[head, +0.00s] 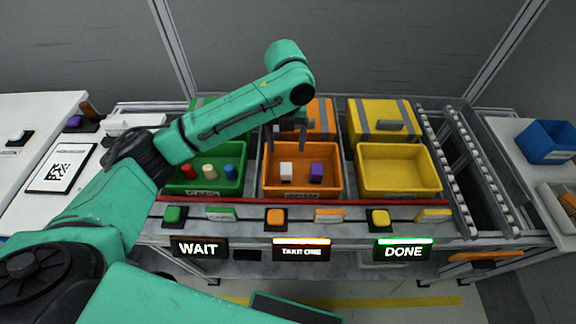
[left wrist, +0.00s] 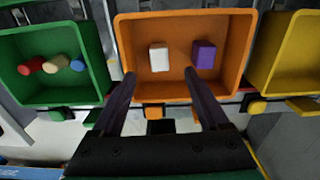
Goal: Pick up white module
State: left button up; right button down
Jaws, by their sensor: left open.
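The white module (head: 286,171) is a small white block lying in the orange bin (head: 303,189), left of a purple block (head: 316,172). In the left wrist view the white module (left wrist: 159,58) lies on the orange floor, ahead of the fingers and between their lines. My left gripper (head: 287,147) is over the orange bin, pointing down, with its fingers apart and nothing between them. The fingers also show in the left wrist view (left wrist: 160,80). My right gripper is not in view.
A green bin (head: 205,187) at left holds red, beige and blue pieces. The yellow bin (head: 399,187) at right is empty. Lit signs read WAIT (head: 199,248), TAKE ONE (head: 302,251) and DONE (head: 403,251). A red bar (head: 350,203) runs along the bins' front.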

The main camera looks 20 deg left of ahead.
aim_at(286, 166)
pick_arm(q)
jog(key=f, duration=0.3)
jog(key=shift+s+f, duration=0.3)
jog(key=shift+f, duration=0.1)
jog(key=f, duration=0.3)
jog(key=f+p, duration=0.1)
jog(key=f, duration=0.1)
jog(key=shift+w+a+f, duration=0.1)
jog(key=shift+w+f, duration=0.15)
jog(key=shift+f, duration=0.45)
grip_shut()
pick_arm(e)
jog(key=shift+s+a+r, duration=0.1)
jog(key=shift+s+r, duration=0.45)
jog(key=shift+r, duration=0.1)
